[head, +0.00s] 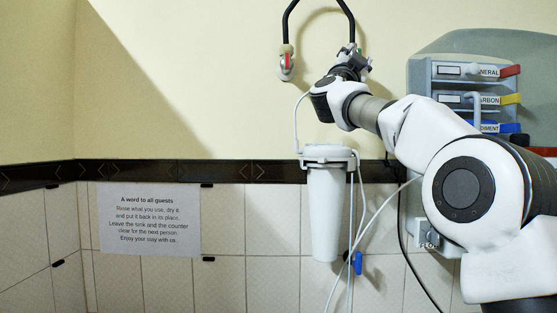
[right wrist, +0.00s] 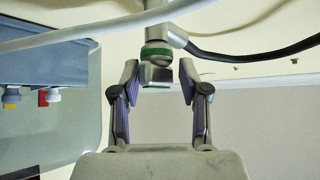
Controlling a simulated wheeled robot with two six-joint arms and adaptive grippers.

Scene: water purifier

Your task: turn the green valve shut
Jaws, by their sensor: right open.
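In the right wrist view a metal valve with a green band (right wrist: 155,54) hangs at the end of a pipe, with a grey block at its tip. My right gripper (right wrist: 159,80) is open, with one finger on each side of this block and a gap to each. In the head view my right gripper (head: 351,54) is raised at the right end of the black bent pipe, largely hiding the valve there. My left gripper is not in view.
A red-marked valve (head: 287,65) hangs at the pipe's left end. A white filter housing (head: 326,210) is below, with hoses and a blue valve (head: 357,264). A labelled cartridge rack (head: 440,85) stands at the right. A paper notice (head: 150,220) is on the wall. The left wall is clear.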

